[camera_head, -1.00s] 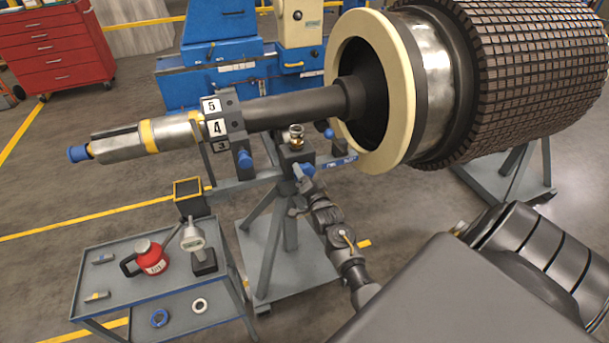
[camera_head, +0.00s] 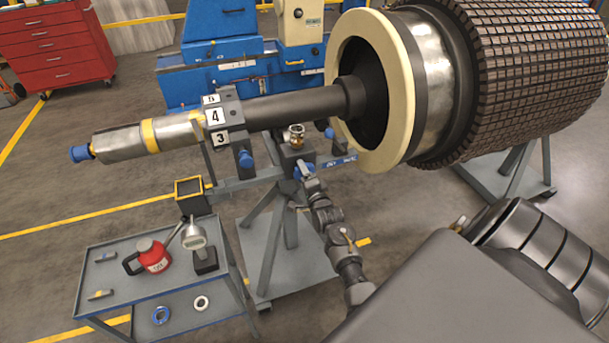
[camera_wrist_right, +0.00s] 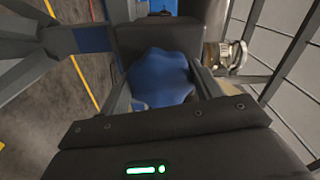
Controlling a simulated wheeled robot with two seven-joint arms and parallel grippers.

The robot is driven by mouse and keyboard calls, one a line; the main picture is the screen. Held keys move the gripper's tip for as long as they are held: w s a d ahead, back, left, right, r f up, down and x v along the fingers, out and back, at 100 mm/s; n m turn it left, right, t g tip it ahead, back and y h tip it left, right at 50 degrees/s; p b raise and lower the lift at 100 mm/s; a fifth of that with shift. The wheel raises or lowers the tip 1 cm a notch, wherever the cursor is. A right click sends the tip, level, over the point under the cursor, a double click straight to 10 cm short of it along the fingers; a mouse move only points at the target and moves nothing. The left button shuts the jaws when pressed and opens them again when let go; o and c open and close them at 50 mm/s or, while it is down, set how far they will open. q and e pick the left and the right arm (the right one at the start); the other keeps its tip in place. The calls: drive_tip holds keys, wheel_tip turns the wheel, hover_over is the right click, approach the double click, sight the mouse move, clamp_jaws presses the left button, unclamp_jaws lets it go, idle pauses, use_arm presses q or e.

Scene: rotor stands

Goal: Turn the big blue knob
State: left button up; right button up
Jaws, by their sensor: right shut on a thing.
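The big blue knob (camera_head: 307,168) sits on the rotor stand's dark block, below a brass fitting. My right gripper (camera_head: 304,174) is shut on it, with the arm reaching up from the lower right. In the right wrist view the blue knob (camera_wrist_right: 160,78) sits between the two fingers (camera_wrist_right: 158,90), and its lower part is hidden by the gripper body. The rotor shaft (camera_head: 300,105) carries a dark collar with number plates (camera_head: 217,117); the plate marked 4 is in the middle, 3 below it. My left gripper is not in view.
A smaller blue knob (camera_head: 246,159) hangs under the collar. A grey cart (camera_head: 110,265) with a red can (camera_head: 152,257) and a gauge (camera_head: 197,240) stands at lower left. The large rotor body (camera_head: 535,65) fills the upper right.

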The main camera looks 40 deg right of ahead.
drive_tip(key=o, duration=1)
drive_tip(key=shift+s, duration=0.1)
drive_tip(key=b+v, duration=0.2)
drive_tip(key=v, duration=0.8)
drive_tip(key=shift+s, duration=0.3)
drive_tip(key=shift+a, duration=0.15)
